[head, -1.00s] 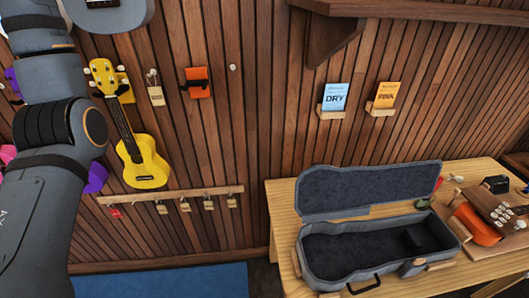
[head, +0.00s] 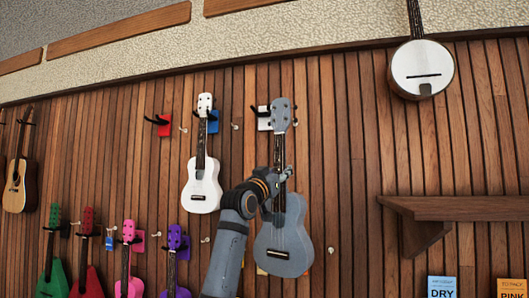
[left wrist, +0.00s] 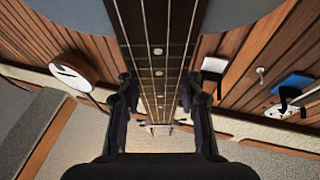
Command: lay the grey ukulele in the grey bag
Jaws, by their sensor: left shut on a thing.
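The grey ukulele (head: 284,235) is upright in front of the slatted wall in the head view. My left gripper (head: 278,180) is shut on its neck, near where it meets the body. In the left wrist view the fingers (left wrist: 160,105) stand on both sides of the fretted neck (left wrist: 158,45). The headstock shows just right of a white-backed wall hook (head: 264,118), which also shows beside the neck in the left wrist view (left wrist: 213,68). Whether the headstock still touches the hook is hard to tell. The grey bag is outside both current views. My right gripper is not in view.
A white ukulele (head: 202,185) hangs close on the left. Purple (head: 174,260), pink (head: 128,262) and other coloured ukuleles hang lower left. A banjo (head: 421,68) hangs upper right, above a wooden shelf (head: 455,208). The wall between the grey ukulele and the shelf is mostly bare.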

